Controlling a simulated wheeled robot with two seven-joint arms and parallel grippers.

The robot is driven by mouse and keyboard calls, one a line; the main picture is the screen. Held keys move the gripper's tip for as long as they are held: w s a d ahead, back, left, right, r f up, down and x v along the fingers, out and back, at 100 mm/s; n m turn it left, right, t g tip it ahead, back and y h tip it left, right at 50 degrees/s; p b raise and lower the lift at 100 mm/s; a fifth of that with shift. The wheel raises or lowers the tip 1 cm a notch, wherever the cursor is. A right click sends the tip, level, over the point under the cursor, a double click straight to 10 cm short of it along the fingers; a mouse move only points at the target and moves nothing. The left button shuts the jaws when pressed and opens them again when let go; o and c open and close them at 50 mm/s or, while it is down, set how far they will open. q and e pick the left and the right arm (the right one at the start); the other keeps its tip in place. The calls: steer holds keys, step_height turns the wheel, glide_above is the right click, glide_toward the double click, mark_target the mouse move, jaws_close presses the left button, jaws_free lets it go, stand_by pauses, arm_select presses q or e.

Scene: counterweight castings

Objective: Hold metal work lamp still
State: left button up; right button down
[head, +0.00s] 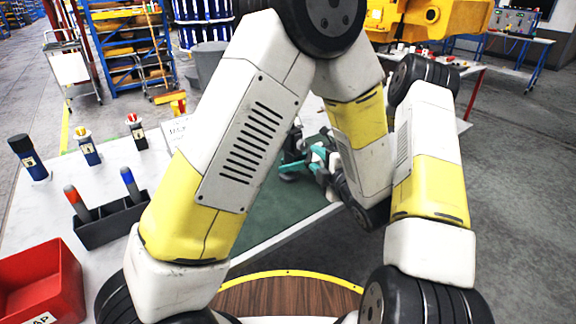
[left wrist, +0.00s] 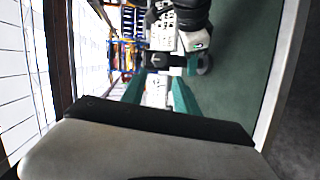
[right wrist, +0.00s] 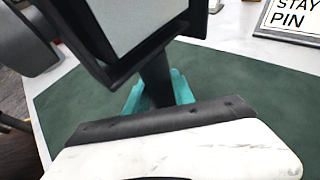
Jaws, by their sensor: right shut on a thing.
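The metal work lamp (right wrist: 135,22) shows in the right wrist view as a dark frame around a grey panel, with a dark stem (right wrist: 156,80) below it. My right gripper (right wrist: 157,90) is shut on this stem, one teal finger on each side, above the green mat. My left gripper (left wrist: 158,88) is open and empty in the left wrist view, its teal fingers apart. In the head view my arm hides most of the lamp. Teal fingers (head: 318,156) show there over the mat, but I cannot tell which gripper they belong to.
A green mat (head: 262,212) lies on the white table. A STAY PIN sign (right wrist: 292,22) stands beyond the mat.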

arm_select(q)
steer(key=shift+d+r, duration=0.2)
steer(key=shift+d, duration=0.35)
steer(key=o, duration=0.3)
steer(key=w+a+r+n+g+y, duration=0.1)
steer(key=w+a+r+n+g, duration=0.1)
steer(key=w+a+r+n, duration=0.7)
steer(key=w+a+r+n+g+y, duration=0.25)
steer(key=w+a+r+n, duration=0.35)
steer(key=r, duration=0.5)
steer(key=n+g+h, duration=0.6)
steer(key=g, duration=0.6)
glide_toward(304, 141)
steer(key=x, duration=0.9)
steer(key=shift+w+a+f, duration=0.1)
steer(key=shift+w+f, duration=0.05)
steer(key=shift+f, duration=0.2)
steer(key=shift+h, duration=0.25)
jaws_close()
